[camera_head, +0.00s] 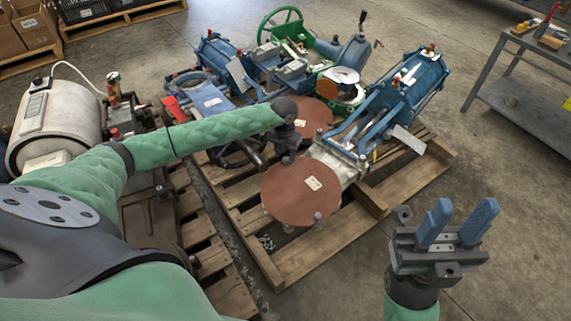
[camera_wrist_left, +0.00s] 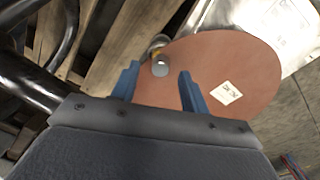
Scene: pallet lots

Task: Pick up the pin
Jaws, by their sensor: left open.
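A short grey pin (camera_wrist_left: 160,68) with a round end shows in the left wrist view at the edge of a brown disc (camera_wrist_left: 225,60) with a white label. The left gripper's blue fingers (camera_wrist_left: 158,78) are open, one on each side of the pin in the picture; I cannot tell whether they touch it. In the head view my left gripper (camera_head: 288,158) is above the far edge of the front brown disc (camera_head: 298,200), its fingers hard to make out. I cannot single out the same pin there. My right gripper (camera_head: 465,207) is open and empty at the lower right, away from the disc.
The disc is on a wooden pallet (camera_head: 277,262) crowded with blue valves (camera_head: 405,85) and a green handwheel (camera_head: 282,28). Grey posts (camera_head: 318,219) stand at the disc's front edge. A motor (camera_head: 55,120) stands left, and a metal table (camera_head: 525,85) right. Open floor lies between pallet and table.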

